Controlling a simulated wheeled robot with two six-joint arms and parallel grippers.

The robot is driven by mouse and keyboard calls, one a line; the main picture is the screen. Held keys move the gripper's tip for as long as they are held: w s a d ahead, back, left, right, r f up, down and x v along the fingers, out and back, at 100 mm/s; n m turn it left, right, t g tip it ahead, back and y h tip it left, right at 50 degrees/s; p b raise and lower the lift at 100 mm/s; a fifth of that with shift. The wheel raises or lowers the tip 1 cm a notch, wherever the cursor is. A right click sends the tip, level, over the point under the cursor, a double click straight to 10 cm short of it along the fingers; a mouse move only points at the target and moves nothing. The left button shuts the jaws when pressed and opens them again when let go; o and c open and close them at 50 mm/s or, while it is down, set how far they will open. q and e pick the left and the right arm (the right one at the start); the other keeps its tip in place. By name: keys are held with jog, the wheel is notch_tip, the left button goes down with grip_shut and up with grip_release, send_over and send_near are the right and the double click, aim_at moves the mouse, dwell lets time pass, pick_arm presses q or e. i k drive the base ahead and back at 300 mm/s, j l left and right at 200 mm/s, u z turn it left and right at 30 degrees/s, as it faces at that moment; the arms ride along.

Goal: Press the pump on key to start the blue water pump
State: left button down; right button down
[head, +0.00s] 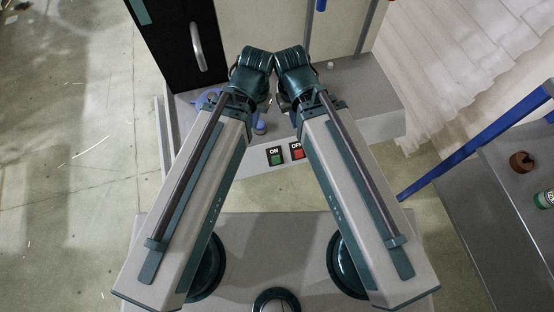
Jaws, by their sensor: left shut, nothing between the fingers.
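The green ON key (275,156) and the red OFF key (297,152) sit side by side on the front of a grey bench, under black labels.
A black cabinet door with a pale handle (198,47) stands at the back left. A grey table (480,215) at the right holds a brown round item (521,162) and a green-and-white container (544,199). A blue bar (470,148) crosses beside it. The floor at left is clear.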

aim_at(276, 159)
jog(key=k+j+u, duration=0.15)
jog(key=k+u, duration=0.15)
jog(key=k, duration=0.25)
jog(key=k+j+u, duration=0.35)
jog(key=k, duration=0.15)
jog(key=k+j+u, duration=0.3)
jog(key=k, duration=0.2)
